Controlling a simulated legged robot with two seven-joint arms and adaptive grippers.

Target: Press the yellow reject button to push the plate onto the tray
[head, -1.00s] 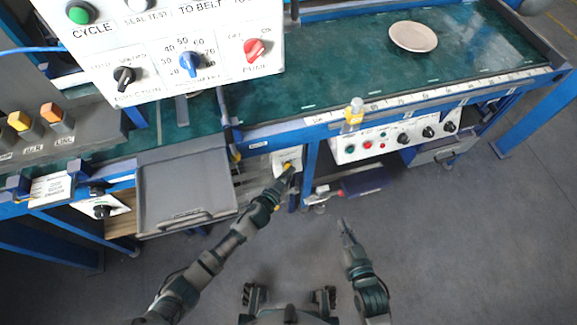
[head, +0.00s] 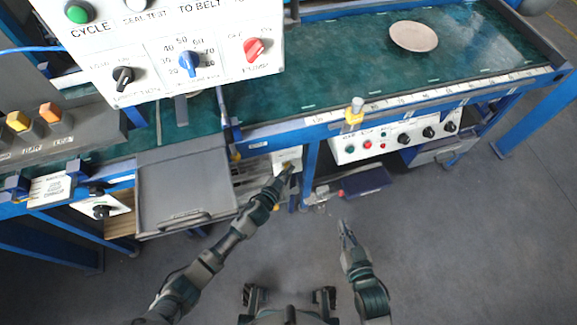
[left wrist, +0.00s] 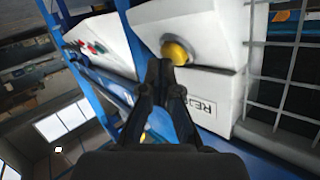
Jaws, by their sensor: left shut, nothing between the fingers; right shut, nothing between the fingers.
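The yellow reject button (left wrist: 178,52) sits in a round grey collar on a white box, beside a label partly reading "REJ", in the left wrist view. My left gripper (left wrist: 160,66) is shut and empty, its fingertips right at the button's lower left edge in that picture. I cannot tell whether they touch it. In the head view my left gripper (head: 286,172) reaches the small white box under the belt edge and mostly hides the button. My right gripper (head: 344,228) is shut and empty over the floor. A pale round plate (head: 413,36) lies on the green belt. The grey tray (head: 185,184) appears empty.
A large white control panel (head: 150,45) stands at the upper left. A white knob panel (head: 395,140) is on the belt's front, right of my left gripper. A wire grid (left wrist: 285,75) is beside the button box.

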